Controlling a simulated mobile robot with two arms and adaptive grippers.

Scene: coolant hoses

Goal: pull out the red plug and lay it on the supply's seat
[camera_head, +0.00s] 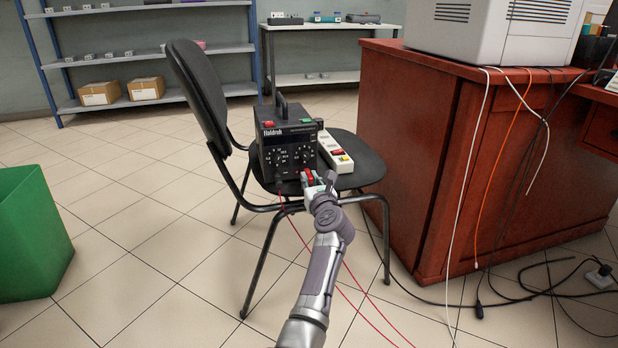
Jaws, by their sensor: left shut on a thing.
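The supply (287,145) is a black box with a top handle, a front panel of sockets and the name "Haldrub" or similar. It stands on the dark seat (366,166) of a black chair. My left gripper (309,180) is at the lower right of the supply's front, above the seat's front edge, shut on the red plug (308,177). Whether the plug's tip is in a socket or clear of it, I cannot tell; the gripper hides it. Thin red leads (294,224) hang from the seat's front toward the floor. My right gripper is not in view.
A white power strip (335,152) lies on the seat beside the supply. A red-brown desk (420,160) with hanging cables stands to the right. A green bin (35,235) is at the left, and shelves (150,95) are behind. Black cables (530,290) lie on the floor at right.

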